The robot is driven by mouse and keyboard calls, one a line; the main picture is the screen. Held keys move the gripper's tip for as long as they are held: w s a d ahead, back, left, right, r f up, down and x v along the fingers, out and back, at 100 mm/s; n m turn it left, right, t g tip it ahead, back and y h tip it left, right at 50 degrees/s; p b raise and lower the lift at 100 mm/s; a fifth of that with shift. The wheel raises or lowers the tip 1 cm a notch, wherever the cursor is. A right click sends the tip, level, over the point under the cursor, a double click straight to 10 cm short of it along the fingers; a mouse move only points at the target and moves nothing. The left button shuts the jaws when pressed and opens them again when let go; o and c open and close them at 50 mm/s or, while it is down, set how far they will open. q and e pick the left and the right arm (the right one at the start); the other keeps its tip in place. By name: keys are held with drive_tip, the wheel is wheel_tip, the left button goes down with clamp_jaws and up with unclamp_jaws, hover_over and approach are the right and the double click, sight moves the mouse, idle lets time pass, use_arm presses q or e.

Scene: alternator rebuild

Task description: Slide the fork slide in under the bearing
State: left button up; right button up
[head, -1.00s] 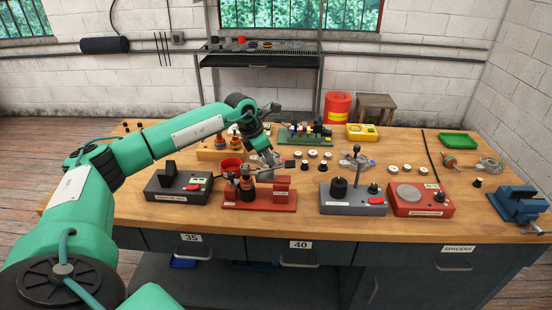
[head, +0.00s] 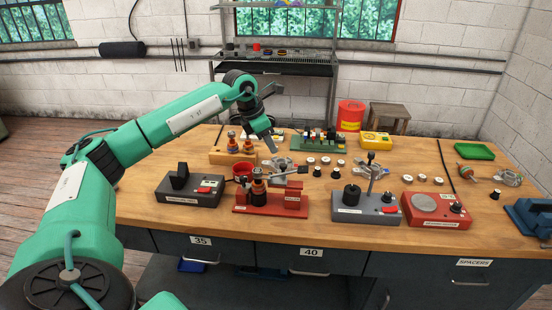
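The red press fixture (head: 270,209) stands near the front of the bench, left of centre. A dark rotor with copper-coloured bands (head: 258,190) stands upright on its left part. A red block (head: 293,200), possibly the fork slide, sits on the right part of the base, apart from the rotor. A lever with a black handle (head: 303,169) reaches right over the fixture. The bearing is too small to make out for sure. My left gripper (head: 271,146) hangs above and behind the fixture, pointing down, apart from it. Its finger gap cannot be judged. My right gripper is out of view.
A dark grey box (head: 190,192) stands left of the fixture, with a grey lever station (head: 366,208) to its right. A red cup (head: 242,168) and a metal housing (head: 277,168) are close behind. Small round parts lie right of the housing. The bench's front strip is clear.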

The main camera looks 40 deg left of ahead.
use_arm(q)
drive_tip(key=v, duration=0.6)
drive_tip(key=shift+b, duration=0.35)
